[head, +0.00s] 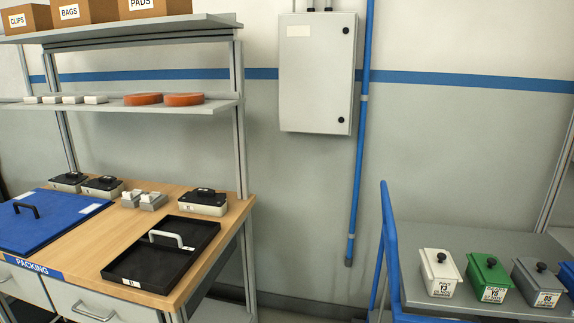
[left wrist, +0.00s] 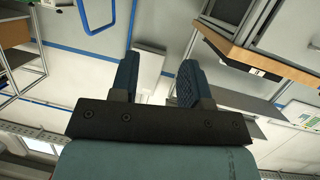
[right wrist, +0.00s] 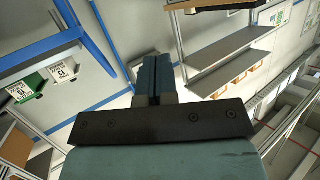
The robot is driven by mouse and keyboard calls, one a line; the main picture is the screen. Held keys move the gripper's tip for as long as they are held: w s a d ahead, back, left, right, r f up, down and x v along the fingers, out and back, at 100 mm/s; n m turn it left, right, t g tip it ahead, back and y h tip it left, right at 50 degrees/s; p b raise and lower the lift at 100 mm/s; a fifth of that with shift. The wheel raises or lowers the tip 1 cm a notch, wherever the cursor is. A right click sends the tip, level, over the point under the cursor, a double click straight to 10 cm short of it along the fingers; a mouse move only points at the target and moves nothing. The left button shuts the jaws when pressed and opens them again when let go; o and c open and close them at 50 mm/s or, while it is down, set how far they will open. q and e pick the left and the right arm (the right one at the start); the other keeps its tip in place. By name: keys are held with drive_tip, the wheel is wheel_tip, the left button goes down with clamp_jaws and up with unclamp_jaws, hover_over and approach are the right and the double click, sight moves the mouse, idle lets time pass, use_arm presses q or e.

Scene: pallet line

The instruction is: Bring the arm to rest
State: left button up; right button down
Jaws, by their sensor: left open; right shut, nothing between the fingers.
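My left gripper (left wrist: 158,80) shows in the left wrist view with its two blue fingers wide apart and nothing between them. My right gripper (right wrist: 155,75) shows in the right wrist view with its two fingers together and nothing held. Both grippers hang in free air, apart from any object. Neither gripper nor arm shows in the head view.
The packing table (head: 150,203) stands at left with a black tray (head: 130,268), a blue lid (head: 50,222) and small boxes. Shelves (head: 130,108) rise above it. A grey cart (head: 410,240) with lidded containers stands at right. A wall cabinet (head: 318,75) hangs between them.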

use_arm(q)
drive_tip(key=s+a+r+g+y+p, duration=0.2)
drive_tip(key=s+a+r+p, duration=0.2)
drive_tip(key=p, duration=1)
drive_tip(key=shift+r+g+p, duration=0.3)
drive_tip(key=shift+r+p, duration=0.1)
drive_tip(key=shift+r, duration=0.05)
use_arm(e)
drive_tip(key=s+d+r+g+h, duration=0.2)
drive_tip(key=s+d+r, duration=0.2)
drive_tip(key=r, duration=0.1)
drive_tip(key=shift+g, duration=0.3)
use_arm(q)
drive_tip(key=shift+w+d, duration=0.1)
drive_tip(key=shift+d, duration=0.05)
